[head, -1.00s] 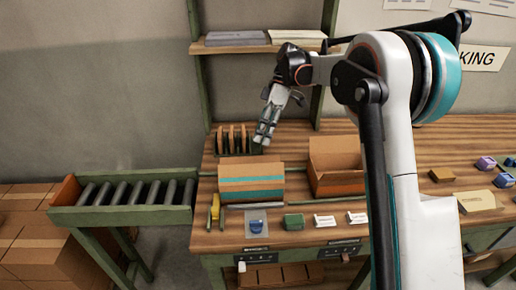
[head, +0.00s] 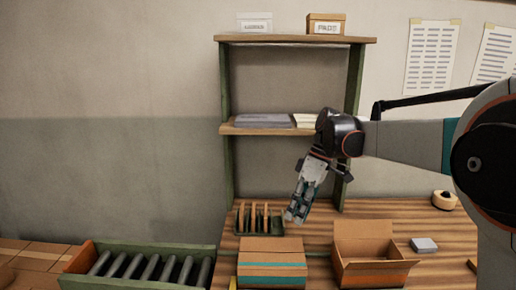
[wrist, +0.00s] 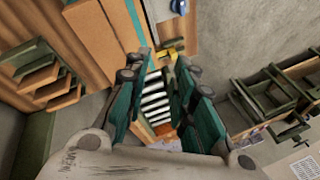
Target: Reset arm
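My gripper (head: 294,215) hangs from my arm in the head view, pointing down and slightly left. It is above the bench, near the slotted rack (head: 258,229) and behind the closed box with a teal stripe (head: 272,267). In the wrist view the two fingers of my gripper (wrist: 164,65) stand apart with nothing held between them. Rollers show through the gap. My arm reaches in from the right side of the head view.
An open cardboard box (head: 372,277) stands right of the closed one. A green-framed roller conveyor (head: 145,250) is at lower left. A shelf (head: 275,129) behind my gripper holds grey and white stacks, with small boxes above. A grey-white block (head: 424,245) lies at right.

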